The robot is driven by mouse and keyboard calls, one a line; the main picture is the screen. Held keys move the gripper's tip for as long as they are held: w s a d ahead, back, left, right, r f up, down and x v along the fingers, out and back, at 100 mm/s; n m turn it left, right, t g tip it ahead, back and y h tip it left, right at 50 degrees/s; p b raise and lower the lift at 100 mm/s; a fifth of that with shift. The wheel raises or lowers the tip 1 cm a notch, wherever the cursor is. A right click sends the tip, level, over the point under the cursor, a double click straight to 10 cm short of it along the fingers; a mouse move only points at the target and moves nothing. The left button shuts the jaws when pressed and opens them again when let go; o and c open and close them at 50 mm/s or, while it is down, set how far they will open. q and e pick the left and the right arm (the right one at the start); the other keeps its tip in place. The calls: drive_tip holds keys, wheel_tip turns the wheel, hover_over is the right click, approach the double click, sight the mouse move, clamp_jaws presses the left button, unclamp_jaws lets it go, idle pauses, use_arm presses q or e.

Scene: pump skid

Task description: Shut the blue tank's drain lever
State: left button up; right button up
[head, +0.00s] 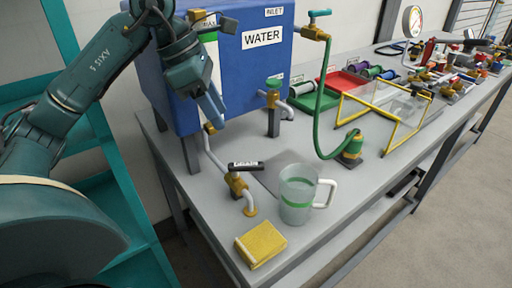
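The blue tank (240,78), marked WATER, stands on the grey bench at the upper middle. A pale pipe runs from its lower front to the brass drain valve (236,184). The black drain lever (246,165), with a white DRAIN tag, sits on top of that valve and points to the right in the picture. My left gripper (214,112) hangs fingers down in front of the tank, above and left of the lever and clear of it. It shows side-on, so the gap between its fingers is hidden. My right gripper is out of view.
A clear jug (297,194) with a white handle stands close right of the drain valve. A green hose (322,112) and a yellow-framed stand (384,115) are farther right. Teal shelving (110,205) is at left.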

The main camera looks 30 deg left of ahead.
sight(247, 164)
use_arm(q)
drive_tip(key=x, duration=1.2)
drive_tip(key=shift+s+d+f, duration=0.15)
drive_tip(key=shift+f, duration=0.15)
drive_tip(key=shift+c, duration=0.5)
clamp_jaws()
